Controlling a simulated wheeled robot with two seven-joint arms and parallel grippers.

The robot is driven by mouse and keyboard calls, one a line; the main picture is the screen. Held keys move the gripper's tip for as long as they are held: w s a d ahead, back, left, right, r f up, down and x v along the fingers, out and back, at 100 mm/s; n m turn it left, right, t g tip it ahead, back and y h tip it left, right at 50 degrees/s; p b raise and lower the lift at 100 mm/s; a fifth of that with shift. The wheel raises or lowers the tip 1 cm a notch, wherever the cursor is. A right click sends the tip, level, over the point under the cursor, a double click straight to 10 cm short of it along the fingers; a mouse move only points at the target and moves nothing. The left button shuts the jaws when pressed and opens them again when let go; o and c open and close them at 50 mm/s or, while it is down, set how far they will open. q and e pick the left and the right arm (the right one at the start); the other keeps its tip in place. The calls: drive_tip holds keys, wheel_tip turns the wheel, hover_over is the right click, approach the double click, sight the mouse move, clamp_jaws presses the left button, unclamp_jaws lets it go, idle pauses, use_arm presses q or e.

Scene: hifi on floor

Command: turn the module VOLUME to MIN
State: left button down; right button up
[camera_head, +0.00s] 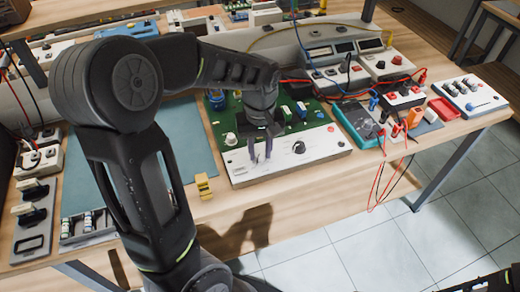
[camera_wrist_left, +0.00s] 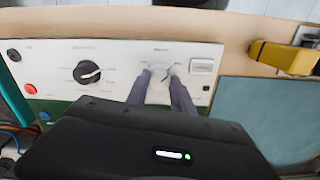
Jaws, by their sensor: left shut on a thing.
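The module (camera_head: 318,148) is a green circuit board with a white front panel, lying on the wooden table; its panel (camera_wrist_left: 125,58) also shows in the left wrist view. My left gripper (camera_head: 259,161) reaches down over the panel's left part. In the left wrist view its two fingers (camera_wrist_left: 160,78) are shut on a small pale knob (camera_wrist_left: 161,70), one finger on each side. The knob is mostly hidden and its printed label is too blurred to read. A larger black knob (camera_head: 299,147) sits apart on the same panel, also in the left wrist view (camera_wrist_left: 87,72).
A yellow block (camera_head: 203,186) lies left of the module, beside a blue-green mat (camera_head: 185,140). A teal meter (camera_head: 358,124) with cables stands to the right. Instruments (camera_head: 330,55) line the back. The table's front edge is close to the panel.

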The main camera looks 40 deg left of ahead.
sight(260, 154)
use_arm(q)
drive_tip(key=shift+w+r, duration=0.1)
drive_tip(key=c, duration=1.1)
unclamp_jaws()
wheel_tip(260, 154, up, 8)
drive_tip(key=shift+f, duration=0.15)
